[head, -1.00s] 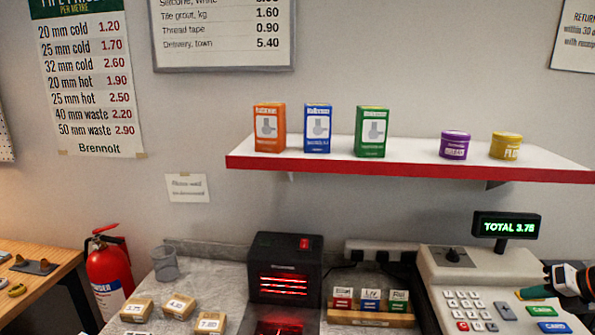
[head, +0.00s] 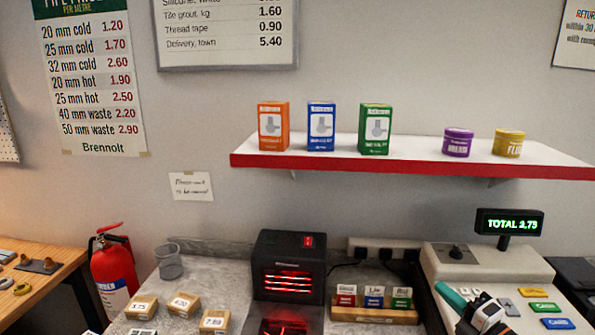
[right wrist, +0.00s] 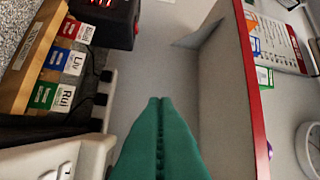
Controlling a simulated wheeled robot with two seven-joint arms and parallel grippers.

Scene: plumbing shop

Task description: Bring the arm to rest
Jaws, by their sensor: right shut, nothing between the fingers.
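My right gripper (head: 449,294) shows at the lower right of the head view, in front of the cash register (head: 490,265), over its left part. Its teal fingers point up and to the left. In the right wrist view the two green fingers (right wrist: 160,110) meet along their length, shut with nothing between them. They are apart from the shelf and the card holder in that view. My left gripper is not in view.
The counter holds a scanner box with red light (head: 288,265), a wooden card holder (head: 372,315), a cup (head: 168,262) and several labelled blocks (head: 184,304). A red-edged shelf (head: 400,162) with boxes and tins hangs above. A fire extinguisher (head: 113,270) stands left.

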